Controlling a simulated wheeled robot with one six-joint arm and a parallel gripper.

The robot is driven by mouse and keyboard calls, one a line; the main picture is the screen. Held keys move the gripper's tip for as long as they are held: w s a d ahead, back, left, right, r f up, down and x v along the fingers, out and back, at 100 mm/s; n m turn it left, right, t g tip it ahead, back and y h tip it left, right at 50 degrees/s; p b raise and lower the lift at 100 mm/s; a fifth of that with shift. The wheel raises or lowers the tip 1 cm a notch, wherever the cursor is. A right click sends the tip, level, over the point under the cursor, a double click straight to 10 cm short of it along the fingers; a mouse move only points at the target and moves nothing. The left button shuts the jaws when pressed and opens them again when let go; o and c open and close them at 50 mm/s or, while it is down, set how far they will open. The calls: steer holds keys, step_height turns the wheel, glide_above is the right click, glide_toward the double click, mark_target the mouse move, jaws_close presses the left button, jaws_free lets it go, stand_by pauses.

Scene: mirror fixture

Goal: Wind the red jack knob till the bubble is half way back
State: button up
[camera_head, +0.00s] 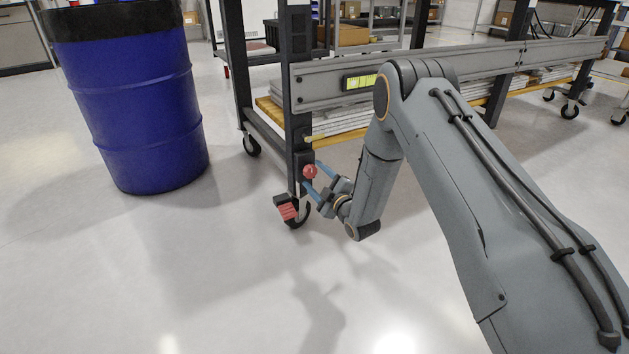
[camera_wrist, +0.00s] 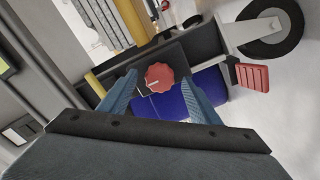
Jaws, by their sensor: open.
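The red jack knob (camera_head: 310,171) sits low on the dark leg of the wheeled bench. In the wrist view the knob (camera_wrist: 159,77) is a round, scalloped disc with a pale mark, between and beyond my fingertips. My gripper (camera_head: 318,180) is open, with its blue fingers reaching toward the knob; in the wrist view the fingers (camera_wrist: 160,88) stand on either side of it. I cannot tell whether they touch it. The level vial (camera_head: 361,81) is yellow-green on the grey rail, partly beside my arm. Its bubble is too small to make out.
A caster with a red pedal (camera_head: 287,207) is just below the knob. A yellow-tipped pin or lever (camera_head: 315,139) juts from the leg above it. A blue drum (camera_head: 135,105) stands to the left. The floor in front is clear.

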steer(key=shift+w+a, duration=0.15)
steer(key=shift+w, duration=0.05)
steer(key=c, duration=1.1)
steer(key=shift+o, duration=0.2)
